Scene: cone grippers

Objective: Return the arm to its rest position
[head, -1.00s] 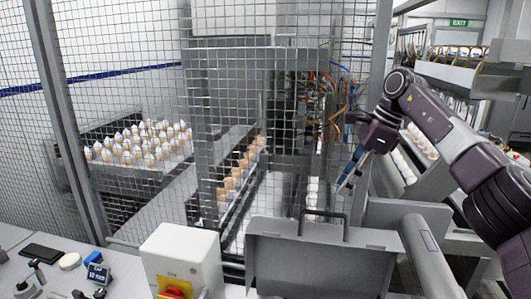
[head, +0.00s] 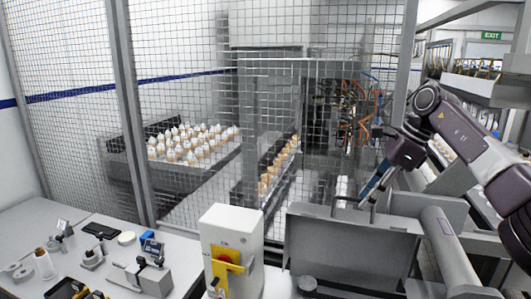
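My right arm comes in from the right edge and bends down at its elbow. My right gripper (head: 368,194) points down and to the left, just above the grey metal box with a handle. The fingers are thin and seen nearly edge-on, so I cannot tell whether they are open or shut. I see nothing held in them. My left arm and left gripper are not in view.
Wire mesh fencing (head: 190,90) encloses trays of cones. The grey metal box (head: 345,250) and a white box with a red and yellow switch (head: 230,240) stand in front. A worktop (head: 60,225) with small tools is at lower left.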

